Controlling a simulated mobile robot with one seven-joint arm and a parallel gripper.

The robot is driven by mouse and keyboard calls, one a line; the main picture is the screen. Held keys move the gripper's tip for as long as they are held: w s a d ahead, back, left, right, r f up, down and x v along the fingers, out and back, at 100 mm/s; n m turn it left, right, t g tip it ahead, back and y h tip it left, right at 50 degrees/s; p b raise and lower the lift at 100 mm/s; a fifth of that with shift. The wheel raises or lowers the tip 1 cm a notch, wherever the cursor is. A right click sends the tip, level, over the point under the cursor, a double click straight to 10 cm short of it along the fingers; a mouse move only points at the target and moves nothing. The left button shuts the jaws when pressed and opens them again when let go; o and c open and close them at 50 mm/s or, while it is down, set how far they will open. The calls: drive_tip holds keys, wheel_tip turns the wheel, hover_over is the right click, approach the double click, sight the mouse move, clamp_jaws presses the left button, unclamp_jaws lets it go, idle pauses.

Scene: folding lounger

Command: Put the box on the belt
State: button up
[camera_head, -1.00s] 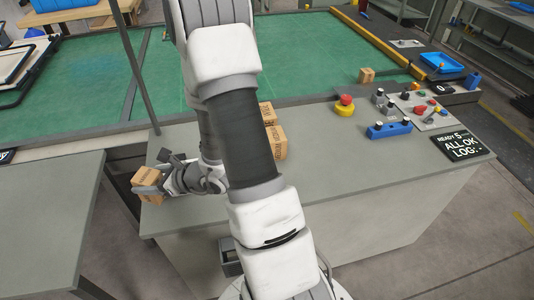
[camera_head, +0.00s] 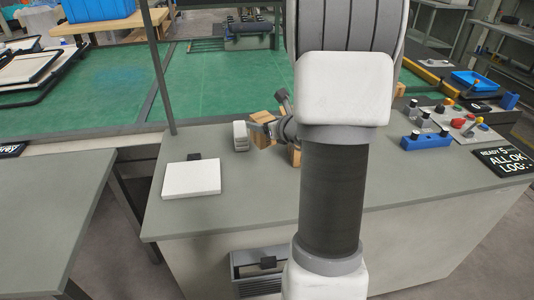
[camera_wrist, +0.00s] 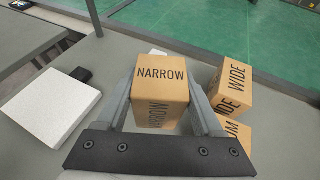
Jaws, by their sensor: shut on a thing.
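A brown cardboard box marked NARROW (camera_wrist: 162,72) is between the two fingers of my gripper (camera_wrist: 163,88) in the wrist view. My gripper is shut on it, one finger on each side. In the head view the held box (camera_head: 263,123) is near the bench's back edge, with my gripper (camera_head: 257,132) around it. The green belt (camera_head: 220,70) lies behind the bench; it also shows in the wrist view (camera_wrist: 185,20). How high the box is above the bench is hard to tell. My arm hides part of the belt and bench.
A box marked WIDE (camera_wrist: 232,88) stands close right of the held box, with another box (camera_wrist: 237,137) beside it. A white square plate (camera_head: 191,178) lies on the bench's left (camera_head: 225,205). Blue block (camera_head: 427,141), control panel (camera_head: 468,124) and sign (camera_head: 505,160) are right.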

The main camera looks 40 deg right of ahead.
sight(263, 142)
wheel_tip(263, 142, down, 6)
drive_tip(key=shift+f+b, duration=0.25)
drive_tip(key=shift+b, duration=0.5)
drive_tip(key=shift+f+b, duration=0.2)
drive_tip(key=shift+b, duration=0.1)
drive_tip(key=o, duration=1.5)
drive_tip(key=shift+r, duration=0.1)
